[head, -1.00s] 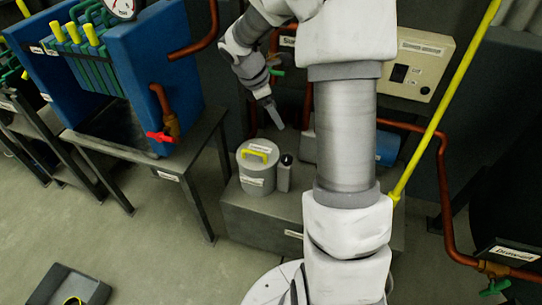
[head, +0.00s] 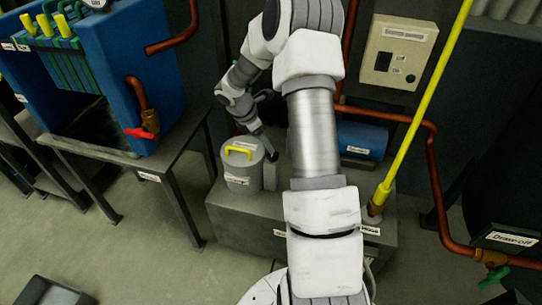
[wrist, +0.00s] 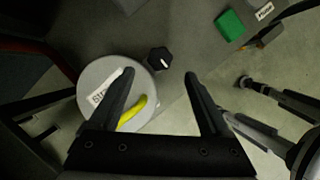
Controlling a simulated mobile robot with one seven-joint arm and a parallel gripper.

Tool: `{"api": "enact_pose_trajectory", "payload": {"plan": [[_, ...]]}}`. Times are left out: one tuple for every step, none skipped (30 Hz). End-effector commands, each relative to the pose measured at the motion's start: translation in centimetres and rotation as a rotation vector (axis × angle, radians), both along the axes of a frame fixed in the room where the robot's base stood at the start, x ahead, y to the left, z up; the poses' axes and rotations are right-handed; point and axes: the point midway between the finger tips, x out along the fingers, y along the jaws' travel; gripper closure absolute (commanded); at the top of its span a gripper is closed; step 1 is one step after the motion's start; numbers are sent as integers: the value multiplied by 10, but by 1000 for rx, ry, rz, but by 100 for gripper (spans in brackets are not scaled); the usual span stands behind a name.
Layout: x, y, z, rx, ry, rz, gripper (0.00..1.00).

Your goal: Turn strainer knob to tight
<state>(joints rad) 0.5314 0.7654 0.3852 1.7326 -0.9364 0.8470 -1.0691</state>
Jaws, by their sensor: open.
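The strainer (head: 242,170) is a grey lidded cylinder with a yellow handle (head: 240,150) on top. It stands on a grey plinth and also shows in the wrist view (wrist: 92,73). A small black knob (wrist: 159,57) with a white mark sits right beside it; in the head view it is largely hidden by my gripper, above a grey post (head: 271,178). My gripper (wrist: 160,73) is open and empty, its two dark fingers spread to either side of the knob's line. In the head view my gripper (head: 268,147) is close above the post. Contact cannot be told.
A blue press table with a red valve handle (head: 138,133) stands left. A blue motor (head: 362,141), a yellow pole (head: 425,110), copper pipe (head: 436,185) and a switch box (head: 395,52) are right and behind. A green block (wrist: 230,25) shows in the wrist view.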

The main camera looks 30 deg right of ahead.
Motion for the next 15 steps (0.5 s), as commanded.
{"api": "enact_pose_trajectory", "payload": {"plan": [[-1,-5,-16,1,1,-3,19],[-1,-7,-22,1,2,-3,19],[-1,-10,-29,1,2,-2,19],[-1,-13,-34,0,1,-2,19],[-2,-14,-39,1,2,-1,19],[-2,-17,-45,1,1,-2,19],[-2,-19,-49,1,0,-1,19],[-2,-21,-52,0,1,-1,19],[-2,-23,-56,0,1,-1,19],[-2,-24,-59,1,0,-1,19],[-2,-25,-61,1,0,-2,19],[-2,-26,-63,0,-1,-2,19],[-2,-26,-64,0,0,-1,19],[-1,-27,-65,0,0,-1,19],[-1,-28,-66,-1,-1,-1,19]]}}
